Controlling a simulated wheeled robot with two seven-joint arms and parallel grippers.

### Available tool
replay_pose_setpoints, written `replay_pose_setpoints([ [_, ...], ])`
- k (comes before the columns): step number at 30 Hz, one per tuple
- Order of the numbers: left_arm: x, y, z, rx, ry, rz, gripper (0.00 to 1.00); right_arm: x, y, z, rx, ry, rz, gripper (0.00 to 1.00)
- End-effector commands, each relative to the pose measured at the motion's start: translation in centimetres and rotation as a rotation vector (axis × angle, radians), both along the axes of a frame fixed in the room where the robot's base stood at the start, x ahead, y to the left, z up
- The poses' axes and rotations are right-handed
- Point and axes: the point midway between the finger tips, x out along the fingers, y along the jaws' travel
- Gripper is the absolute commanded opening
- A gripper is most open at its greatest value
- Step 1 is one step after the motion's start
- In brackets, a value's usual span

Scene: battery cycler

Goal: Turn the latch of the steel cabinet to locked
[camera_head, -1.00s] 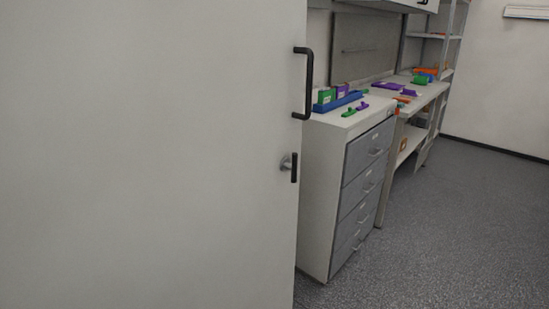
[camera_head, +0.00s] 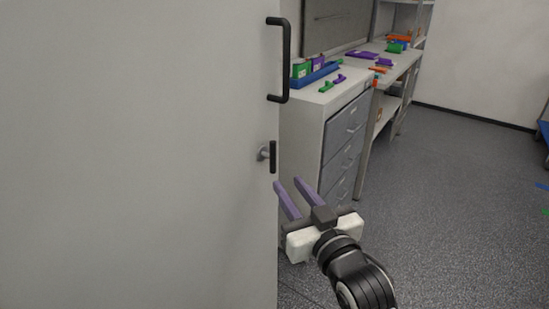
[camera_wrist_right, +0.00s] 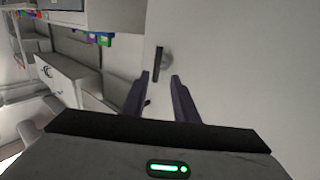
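The steel cabinet's pale grey door (camera_head: 130,150) fills the left of the head view. Its latch (camera_head: 272,157) is a short black bar on a round metal base near the door's right edge, and it stands upright. The latch also shows in the right wrist view (camera_wrist_right: 157,64), ahead of the fingers. My right gripper (camera_head: 290,190) is open and empty, just below and right of the latch and apart from it. In the right wrist view its two purple fingers (camera_wrist_right: 158,78) are spread. My left gripper is not in view.
A black door handle (camera_head: 284,60) sticks out above the latch. A drawer unit (camera_head: 300,125) with coloured items on top stands right behind the door edge, with a workbench (camera_head: 400,62) beyond.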

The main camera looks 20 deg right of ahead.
Motion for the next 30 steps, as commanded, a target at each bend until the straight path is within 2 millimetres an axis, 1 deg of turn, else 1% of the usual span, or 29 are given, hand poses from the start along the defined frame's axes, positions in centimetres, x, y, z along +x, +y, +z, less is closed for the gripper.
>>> replay_pose_setpoints([
  [1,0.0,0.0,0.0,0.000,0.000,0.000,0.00,0.4,-0.1,0.9,0.002,-0.015,-0.004,0.27],
  [3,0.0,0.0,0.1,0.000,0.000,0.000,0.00,1.1,0.0,1.3,0.004,-0.022,-0.005,0.27],
  [5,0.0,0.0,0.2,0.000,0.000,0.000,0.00,1.9,0.0,1.3,0.004,-0.022,-0.005,0.27],
  [12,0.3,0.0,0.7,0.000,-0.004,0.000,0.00,6.4,0.4,1.2,0.003,-0.020,-0.004,0.27],
  [18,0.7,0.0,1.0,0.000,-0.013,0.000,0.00,9.2,0.6,1.1,0.003,-0.018,-0.004,0.27],
  [24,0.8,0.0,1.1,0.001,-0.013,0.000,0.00,10.3,0.7,1.0,0.003,-0.019,-0.004,0.27],
  [30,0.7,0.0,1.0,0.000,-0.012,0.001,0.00,10.4,0.7,1.0,0.003,-0.019,-0.004,0.27],
])
